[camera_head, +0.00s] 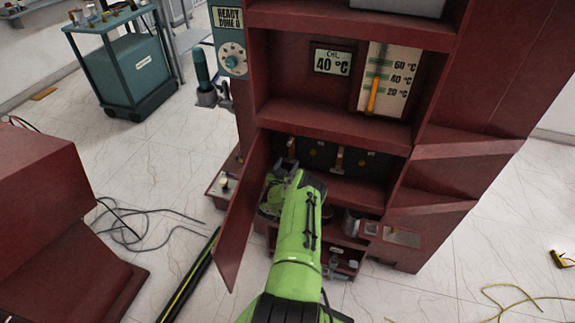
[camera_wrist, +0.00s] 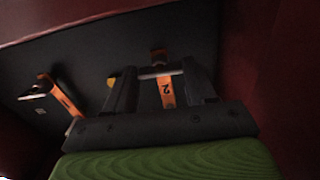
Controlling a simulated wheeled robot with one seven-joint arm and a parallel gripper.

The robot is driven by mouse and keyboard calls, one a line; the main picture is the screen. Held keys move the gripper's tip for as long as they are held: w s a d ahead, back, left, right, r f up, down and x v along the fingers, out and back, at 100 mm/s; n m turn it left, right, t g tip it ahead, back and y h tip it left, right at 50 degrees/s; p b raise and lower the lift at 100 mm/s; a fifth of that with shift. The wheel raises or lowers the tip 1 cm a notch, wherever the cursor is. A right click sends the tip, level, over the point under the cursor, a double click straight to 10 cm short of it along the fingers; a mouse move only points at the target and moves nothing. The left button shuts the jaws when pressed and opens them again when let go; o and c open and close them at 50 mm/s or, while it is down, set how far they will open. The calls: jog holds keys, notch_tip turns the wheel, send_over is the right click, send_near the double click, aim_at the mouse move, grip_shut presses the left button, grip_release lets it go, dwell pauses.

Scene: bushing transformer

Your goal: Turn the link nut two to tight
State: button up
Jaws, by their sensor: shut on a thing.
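Link two is an orange strip marked "2" (camera_wrist: 167,92) on the dark panel, in the wrist view. My gripper (camera_wrist: 160,73) has its two dark fingers on either side of the top of this strip. The fingers are shut on the link nut two, a small piece with a pale bar at the strip's upper end. The nut is dark and partly hidden, so I cannot tell how tight it is. In the head view my green arm reaches into the low cabinet bay and hides much of the gripper.
Another orange link (camera_wrist: 62,97) sits left on the panel in the wrist view. The red cabinet door (camera_head: 243,215) stands open left of my arm. A bay wall (camera_wrist: 270,70) is close on the right. A temperature display (camera_head: 332,61) is above.

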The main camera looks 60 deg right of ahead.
dwell(0.4)
jog(key=o, duration=1)
jog(key=shift+o, duration=0.2)
jog(key=s+a+p, duration=0.1)
jog(key=a+p, duration=0.3)
jog(key=a, duration=0.8)
jog(key=shift+s, duration=0.4)
jog(key=shift+s, duration=0.1)
